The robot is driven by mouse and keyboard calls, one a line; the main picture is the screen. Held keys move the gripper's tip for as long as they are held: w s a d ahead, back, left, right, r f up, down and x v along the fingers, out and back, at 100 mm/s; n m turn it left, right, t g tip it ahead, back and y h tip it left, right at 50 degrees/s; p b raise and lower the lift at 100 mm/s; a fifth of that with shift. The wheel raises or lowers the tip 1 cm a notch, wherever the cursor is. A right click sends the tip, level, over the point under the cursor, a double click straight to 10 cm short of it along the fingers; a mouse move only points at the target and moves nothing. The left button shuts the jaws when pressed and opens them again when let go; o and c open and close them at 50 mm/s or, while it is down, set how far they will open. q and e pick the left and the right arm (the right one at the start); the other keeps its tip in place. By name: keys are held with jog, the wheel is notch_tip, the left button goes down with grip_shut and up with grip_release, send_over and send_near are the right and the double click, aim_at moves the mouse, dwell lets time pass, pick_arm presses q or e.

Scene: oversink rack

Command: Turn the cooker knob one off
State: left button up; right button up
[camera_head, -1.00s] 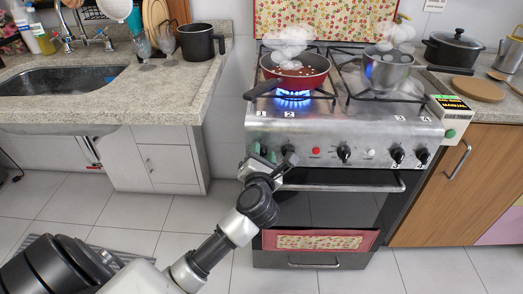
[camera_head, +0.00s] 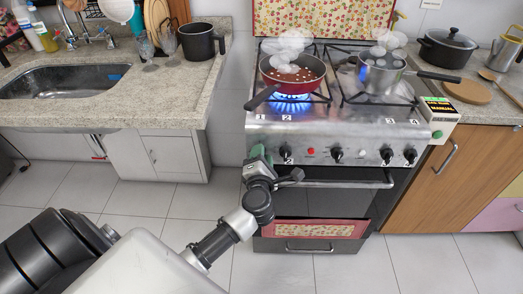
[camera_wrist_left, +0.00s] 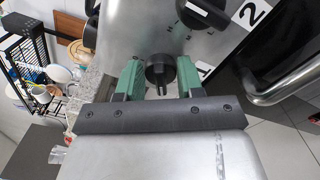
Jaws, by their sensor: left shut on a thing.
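The cooker (camera_head: 330,128) has a row of black knobs on its steel front panel. My left gripper (camera_head: 257,158) is at the panel's left end, below the label 1, and hides knob one in the head view. In the left wrist view, knob one (camera_wrist_left: 160,69) sits between the two green fingers of the left gripper (camera_wrist_left: 160,78), which is shut on it. Knob two (camera_head: 286,153) is just to the right. A blue flame (camera_head: 291,98) burns under the red pan (camera_head: 292,75). My right gripper is not in view.
A steaming pot (camera_head: 380,74) stands on the right side of the stove. The oven handle (camera_head: 335,184) runs below the knobs, close to my left gripper. The pan's black handle (camera_head: 262,98) sticks out over the panel's left part. Open floor lies in front.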

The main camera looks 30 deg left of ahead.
pick_arm(q)
jog(key=shift+r+m+p, duration=0.1)
jog(key=shift+m+p, duration=0.3)
jog(key=shift+p, duration=0.3)
jog(key=m+p, duration=0.3)
jog(key=p, duration=0.1)
jog(key=m+p, duration=0.4)
jog(key=shift+d+f+p, duration=0.1)
jog(key=shift+f+p, duration=0.1)
jog(key=shift+p, duration=0.1)
jog(key=shift+s+a+f+m+p, duration=0.1)
jog(key=shift+f+m+p, duration=0.1)
jog(key=shift+m+p, duration=1.85)
jog(key=shift+s+a+f+m+p, duration=0.15)
jog(key=shift+m+p, duration=0.65)
jog(key=shift+m, duration=2.4)
jog(key=shift+w+a+f+m+p, duration=0.1)
jog(key=shift+f+m+p, duration=0.1)
jog(key=shift+m+p, duration=1.85)
jog(key=shift+m+b, duration=0.65)
jog(key=shift+m, duration=0.25)
jog(key=o, duration=0.8)
jog(key=shift+o, duration=0.2)
